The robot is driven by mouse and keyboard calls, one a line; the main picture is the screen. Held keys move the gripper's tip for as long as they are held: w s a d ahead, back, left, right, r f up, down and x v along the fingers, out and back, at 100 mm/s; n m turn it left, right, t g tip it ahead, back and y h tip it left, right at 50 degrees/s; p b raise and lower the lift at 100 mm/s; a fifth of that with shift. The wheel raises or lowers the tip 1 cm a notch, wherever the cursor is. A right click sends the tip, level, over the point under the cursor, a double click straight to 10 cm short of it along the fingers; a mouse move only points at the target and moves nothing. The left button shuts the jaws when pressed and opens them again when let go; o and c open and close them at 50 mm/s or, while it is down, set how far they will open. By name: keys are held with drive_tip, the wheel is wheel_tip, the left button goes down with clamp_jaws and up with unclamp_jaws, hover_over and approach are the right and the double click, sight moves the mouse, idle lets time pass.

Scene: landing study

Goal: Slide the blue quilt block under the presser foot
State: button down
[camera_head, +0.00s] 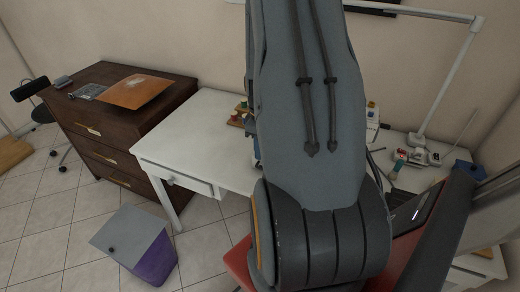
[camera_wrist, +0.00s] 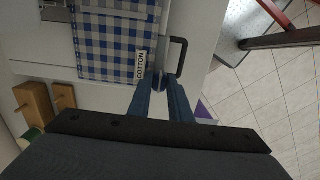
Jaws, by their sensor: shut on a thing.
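The blue-and-white checked quilt block (camera_wrist: 103,42), with a white "COTTON" label, lies flat on a white surface in the wrist view. A dark handle (camera_wrist: 180,42) stands at its right edge, beside a grey strip. My gripper (camera_wrist: 161,84) has its blue fingertips close together at the lower end of this handle and is shut on the block's handle side; the exact contact is hard to see. A silvery metal part (camera_wrist: 53,11) shows beyond the block at top left; I cannot tell whether it is the presser foot. In the head view my arm hides the block and gripper.
A white table (camera_head: 200,135) stands behind my arm, beside a brown chest of drawers (camera_head: 108,118). Wooden pieces (camera_wrist: 36,98) lie left of the block. A grey-lidded purple bin (camera_head: 150,262) stands on the floor. A lamp arm (camera_head: 447,80) rises at right.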

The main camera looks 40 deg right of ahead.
drive_tip(key=shift+w+d, duration=0.15)
drive_tip(key=shift+d, duration=1.3)
drive_tip(key=shift+p, duration=0.6)
drive_tip(key=shift+f, duration=0.15)
idle(0.5)
drive_tip(key=c, duration=1.5)
unclamp_jaws()
drive_tip(key=shift+c, duration=0.2)
drive_tip(key=shift+s+a+r+p, duration=0.2)
drive_tip(key=shift+a+r+p, duration=0.25)
drive_tip(key=shift+r+p, duration=0.35)
drive_tip(key=shift+s+a+r+p, duration=0.2)
drive_tip(key=shift+a+r+p, duration=0.3)
drive_tip(key=shift+r+p, duration=0.35)
drive_tip(key=shift+s+a+r+p, duration=0.2)
drive_tip(key=shift+a+r+p, duration=0.25)
drive_tip(key=shift+r+p, duration=0.35)
